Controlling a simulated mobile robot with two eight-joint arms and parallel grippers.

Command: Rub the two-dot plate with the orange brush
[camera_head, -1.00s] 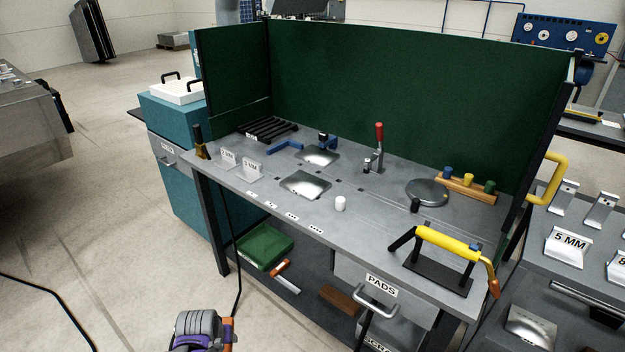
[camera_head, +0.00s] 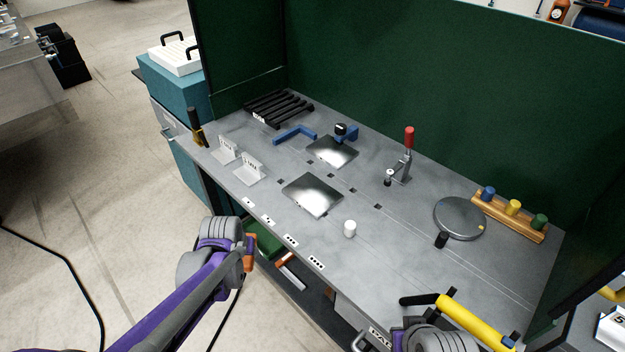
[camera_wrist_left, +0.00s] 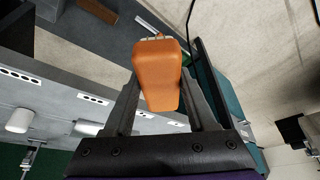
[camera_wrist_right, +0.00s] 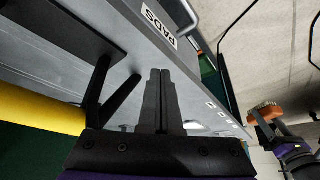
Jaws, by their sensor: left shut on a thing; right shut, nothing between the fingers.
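My left gripper (camera_wrist_left: 160,90) is shut on the orange brush (camera_wrist_left: 158,75). In the head view the brush (camera_head: 250,253) is in front of the bench's left front edge, clear of the plates. Its bristles show in the right wrist view (camera_wrist_right: 266,108). Two shiny metal plates lie flat on the bench: a nearer one (camera_head: 312,194) and a farther one (camera_head: 332,151). Dot labels (camera_head: 268,220) run along the front edge; I cannot tell which plate is the two-dot one.
A white cylinder (camera_head: 350,228), a red-handled clamp (camera_head: 406,155), a round metal disc (camera_head: 459,217) and angle brackets (camera_head: 250,168) stand on the bench. Green panels close its back and sides.

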